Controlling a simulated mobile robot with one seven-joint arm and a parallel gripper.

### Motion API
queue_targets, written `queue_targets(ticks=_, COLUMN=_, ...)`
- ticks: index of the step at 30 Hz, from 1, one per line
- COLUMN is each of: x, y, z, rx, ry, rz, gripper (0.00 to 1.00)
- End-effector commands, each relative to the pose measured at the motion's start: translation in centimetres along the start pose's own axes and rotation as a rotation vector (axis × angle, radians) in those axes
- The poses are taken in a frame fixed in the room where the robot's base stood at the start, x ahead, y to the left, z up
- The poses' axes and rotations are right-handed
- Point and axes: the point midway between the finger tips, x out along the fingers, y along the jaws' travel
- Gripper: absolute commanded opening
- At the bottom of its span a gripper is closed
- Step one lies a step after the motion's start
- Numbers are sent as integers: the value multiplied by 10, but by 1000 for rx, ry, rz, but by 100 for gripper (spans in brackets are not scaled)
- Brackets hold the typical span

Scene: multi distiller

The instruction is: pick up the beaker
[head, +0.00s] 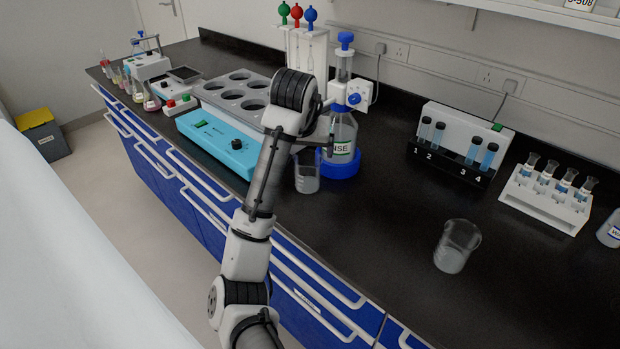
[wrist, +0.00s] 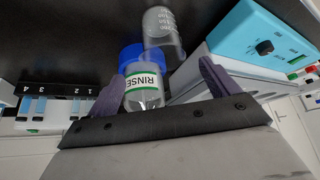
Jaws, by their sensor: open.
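A clear glass beaker (head: 307,174) stands on the black bench, just in front of the rinse bottle (head: 343,132) on its blue base. The beaker (wrist: 162,32) also shows at the top of the wrist view, beyond my fingertips, with white volume marks. A second clear beaker (head: 457,247) with pale contents stands alone on the right of the bench. My gripper (wrist: 163,70) is open and empty, its two dark purple fingers apart. The RINSE label of the bottle (wrist: 144,88) shows between them. In the head view my arm partly hides the gripper, above and beside the near beaker.
A teal-fronted bath (head: 215,140) with round wells stands left of my gripper. A black rack with several tubes (head: 448,160) and a white rack with several small flasks (head: 548,195) stand to the right. The bench around the right beaker is clear.

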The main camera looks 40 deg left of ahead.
Motion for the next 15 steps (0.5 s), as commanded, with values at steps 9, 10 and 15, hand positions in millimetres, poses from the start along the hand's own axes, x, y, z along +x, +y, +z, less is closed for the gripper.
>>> queue_targets(ticks=9, x=46, y=-1, z=0, rx=0, ry=0, rz=0, gripper=87)
queue_targets(ticks=10, x=47, y=-1, z=0, rx=1, ry=0, rz=-1, gripper=87)
queue_targets(ticks=15, x=62, y=-4, z=0, rx=-1, ry=-1, rz=-1, gripper=87)
